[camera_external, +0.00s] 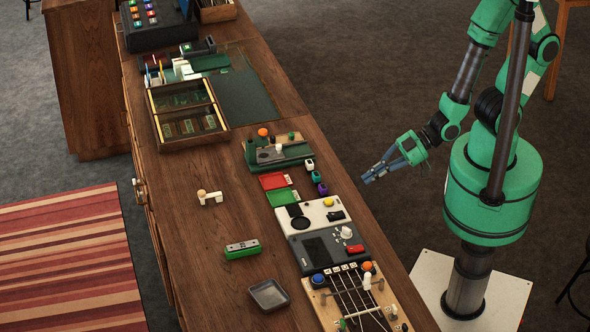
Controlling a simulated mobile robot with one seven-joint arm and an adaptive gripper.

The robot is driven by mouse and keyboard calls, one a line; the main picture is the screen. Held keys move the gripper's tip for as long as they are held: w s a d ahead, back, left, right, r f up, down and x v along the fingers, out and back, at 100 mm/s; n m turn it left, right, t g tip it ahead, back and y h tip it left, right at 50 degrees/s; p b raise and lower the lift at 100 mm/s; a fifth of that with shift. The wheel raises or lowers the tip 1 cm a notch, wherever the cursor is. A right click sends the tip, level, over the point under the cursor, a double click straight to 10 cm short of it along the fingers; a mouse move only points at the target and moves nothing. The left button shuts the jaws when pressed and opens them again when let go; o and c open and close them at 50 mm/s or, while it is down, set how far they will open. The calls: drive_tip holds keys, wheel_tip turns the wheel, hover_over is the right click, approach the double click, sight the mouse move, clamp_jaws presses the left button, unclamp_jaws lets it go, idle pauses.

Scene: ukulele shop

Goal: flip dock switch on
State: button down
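My gripper (372,176) hangs in the air to the right of the workbench, apart from everything on it. Its fingertips point left toward the bench; the gap between them is too small to judge. No part is clearly marked as the dock switch. A dark grey unit (318,247) carries a white knob (346,232) and a red switch (355,248). A cream unit (312,216) beyond it has a yellow button and a black switch (336,215). A green and wood stand (279,151) with an orange knob sits farther back. The switch positions cannot be read.
The long wooden bench (192,235) also holds a stringed board (350,296), a small grey tray (268,295), a green block (242,249), a cream peg piece (209,197) and a divided wooden box (187,113). Small coloured blocks lie near the right edge.

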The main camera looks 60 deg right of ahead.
drive_tip(key=shift+s+a, duration=0.1)
drive_tip(key=shift+s, duration=0.1)
drive_tip(key=shift+w+f, duration=0.1)
drive_tip(key=shift+f, duration=0.05)
hover_over(340, 215)
drive_tip(key=f, duration=0.3)
drive_tip(key=d+f, duration=0.1)
drive_tip(key=shift+s+f+b, duration=0.35)
drive_tip(key=shift+b, duration=0.05)
drive_tip(key=shift+w+a+f, duration=0.1)
drive_tip(key=shift+a+f, duration=0.05)
drive_tip(key=shift+f, duration=0.35)
drive_tip(key=shift+w+a+f, duration=0.1)
drive_tip(key=shift+f, duration=0.4)
drive_tip(key=shift+w+a+f, duration=0.15)
drive_tip(key=shift+a+f, duration=0.05)
drive_tip(key=shift+f, duration=0.7)
